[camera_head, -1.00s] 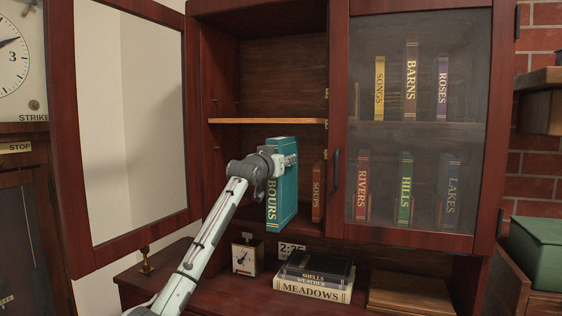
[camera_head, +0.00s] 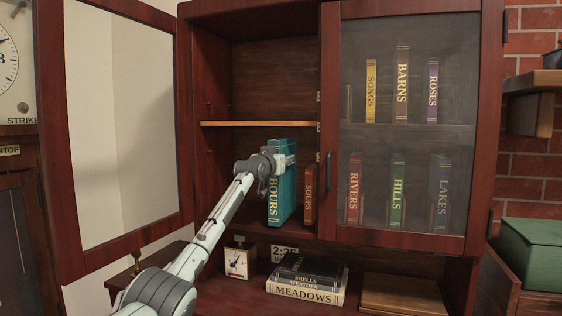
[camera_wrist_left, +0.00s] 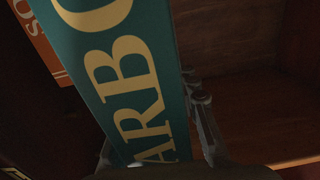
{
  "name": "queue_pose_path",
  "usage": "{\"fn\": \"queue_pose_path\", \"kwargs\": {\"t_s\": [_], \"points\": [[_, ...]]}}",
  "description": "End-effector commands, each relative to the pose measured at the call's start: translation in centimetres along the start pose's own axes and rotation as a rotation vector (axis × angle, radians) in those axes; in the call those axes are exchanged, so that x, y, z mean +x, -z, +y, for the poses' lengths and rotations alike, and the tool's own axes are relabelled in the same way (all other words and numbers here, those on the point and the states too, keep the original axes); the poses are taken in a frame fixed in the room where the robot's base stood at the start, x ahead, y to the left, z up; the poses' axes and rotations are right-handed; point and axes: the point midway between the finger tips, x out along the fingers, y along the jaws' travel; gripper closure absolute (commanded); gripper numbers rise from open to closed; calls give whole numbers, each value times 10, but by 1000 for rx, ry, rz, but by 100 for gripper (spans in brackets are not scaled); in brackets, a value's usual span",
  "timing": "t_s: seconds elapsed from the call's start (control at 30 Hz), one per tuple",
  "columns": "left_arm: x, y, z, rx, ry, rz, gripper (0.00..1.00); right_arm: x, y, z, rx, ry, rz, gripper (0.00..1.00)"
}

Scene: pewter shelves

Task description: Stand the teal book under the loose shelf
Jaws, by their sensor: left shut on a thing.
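The teal book (camera_head: 284,207) stands roughly upright in the lower left compartment of the cabinet, below the loose shelf (camera_head: 260,124). My left gripper (camera_head: 282,162) is shut on its upper part. In the left wrist view the book's spine (camera_wrist_left: 125,75) with large cream letters fills the middle, with my left gripper's fingers (camera_wrist_left: 160,150) on either side. The loose shelf is a thin light-edged board across the left bay, a little above the book. I cannot tell whether the book's foot touches the cabinet floor. My right gripper is not in view.
A thin orange-brown book (camera_head: 309,196) stands just right of the teal one; it also shows in the left wrist view (camera_wrist_left: 42,42). The left glass door (camera_head: 72,258) stands open; the right door (camera_head: 331,172) is shut over several books. Stacked books (camera_head: 305,291) and a small dial (camera_head: 238,262) sit below.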

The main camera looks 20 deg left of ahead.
Motion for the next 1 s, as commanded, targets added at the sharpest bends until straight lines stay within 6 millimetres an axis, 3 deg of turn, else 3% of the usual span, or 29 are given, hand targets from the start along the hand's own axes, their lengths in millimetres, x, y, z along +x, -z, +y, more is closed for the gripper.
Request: {"fn": "queue_pose_path", "kwargs": {"t_s": [0.5, 1.0], "points": [[32, 6, 0, -1, 0, 7, 100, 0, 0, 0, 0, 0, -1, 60], [33, -4, 0, 1, 1, 9, 100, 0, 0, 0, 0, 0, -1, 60]]}}
